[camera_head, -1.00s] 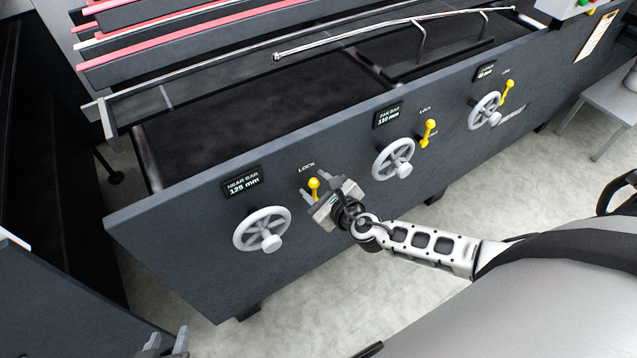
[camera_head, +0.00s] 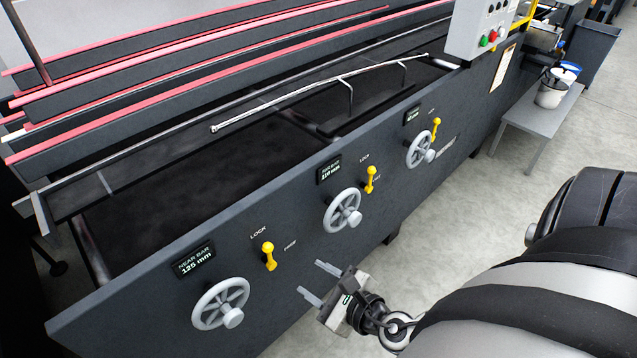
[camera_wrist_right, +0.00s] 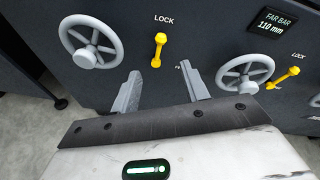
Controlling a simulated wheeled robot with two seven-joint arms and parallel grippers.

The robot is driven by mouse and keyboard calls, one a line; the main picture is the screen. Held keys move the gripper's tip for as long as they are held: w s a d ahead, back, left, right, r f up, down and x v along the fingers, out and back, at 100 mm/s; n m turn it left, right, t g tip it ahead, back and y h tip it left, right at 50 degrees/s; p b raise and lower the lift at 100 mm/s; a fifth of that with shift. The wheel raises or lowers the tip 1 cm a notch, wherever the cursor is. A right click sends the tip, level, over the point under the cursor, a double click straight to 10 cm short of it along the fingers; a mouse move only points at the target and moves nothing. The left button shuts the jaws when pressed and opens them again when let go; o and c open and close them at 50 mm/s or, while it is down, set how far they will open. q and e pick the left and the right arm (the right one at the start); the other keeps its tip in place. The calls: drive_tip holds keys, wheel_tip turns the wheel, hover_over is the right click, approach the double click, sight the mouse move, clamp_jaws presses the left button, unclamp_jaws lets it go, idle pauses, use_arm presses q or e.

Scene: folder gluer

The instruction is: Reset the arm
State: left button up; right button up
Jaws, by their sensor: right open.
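My right gripper (camera_head: 318,283) is open and empty, in front of the machine's dark side panel, to the right of and below the near bar's yellow lock lever (camera_head: 269,256). In the right wrist view its two fingers (camera_wrist_right: 163,92) are spread apart with nothing between them. The same lever (camera_wrist_right: 158,50) shows there beyond the fingers, apart from them, with its knob at the top. My left gripper is not in view.
The near bar handwheel (camera_head: 221,303) is left of the lever, under a 125 mm display. A second handwheel (camera_head: 342,210) and lever (camera_head: 370,180) sit further right, then a third set. A grey table (camera_head: 536,118) holds buckets.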

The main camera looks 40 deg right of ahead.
idle(0.6)
drive_tip(key=s+a+f+n+g, duration=0.1)
drive_tip(key=a+n, duration=0.2)
drive_tip(key=n, duration=0.8)
drive_tip(key=s+a+f+n+g+y, duration=0.1)
drive_tip(key=a+n, duration=0.2)
drive_tip(key=n, duration=0.9)
drive_tip(key=s+a+f+n+g, duration=0.1)
drive_tip(key=a+n+g, duration=0.1)
drive_tip(key=n, duration=1)
drive_tip(key=shift+s+a, duration=0.3)
drive_tip(key=shift+a, duration=0.1)
drive_tip(key=shift+a+r+m+y, duration=0.1)
drive_tip(key=shift+a+m+y, duration=0.15)
drive_tip(key=shift+m, duration=0.95)
drive_tip(key=shift+c, duration=0.4)
